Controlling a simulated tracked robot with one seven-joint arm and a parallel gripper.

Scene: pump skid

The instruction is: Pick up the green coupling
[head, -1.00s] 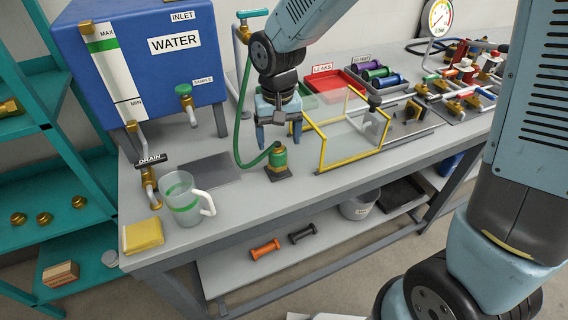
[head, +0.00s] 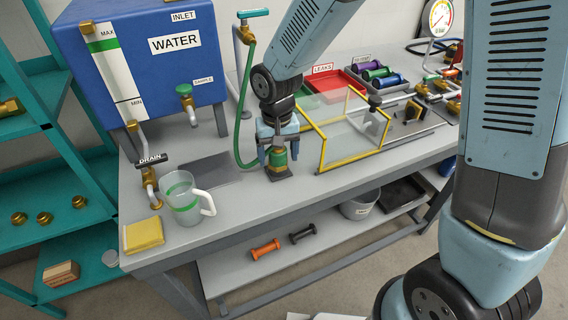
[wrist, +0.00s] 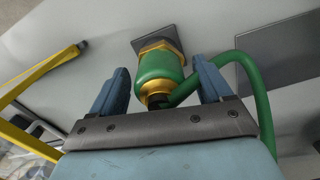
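The green coupling (head: 279,157), a green body with brass ends, stands upright on a small dark square plate at the bench front; it also shows in the wrist view (wrist: 160,72). A green hose (head: 238,140) runs to its top. My gripper (head: 279,160) is above it, pointing down, with one finger on either side. In the wrist view my gripper (wrist: 160,66) is open, with a visible gap between each finger and the green body. The coupling's top is partly hidden by my gripper in the head view.
A yellow-framed clear guard (head: 322,145) stands close to the right of my gripper. A measuring jug (head: 183,200) and yellow cloth (head: 143,235) are at left. Behind, a tray holds a purple, a green (head: 378,74) and a blue part. The bench in front is clear.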

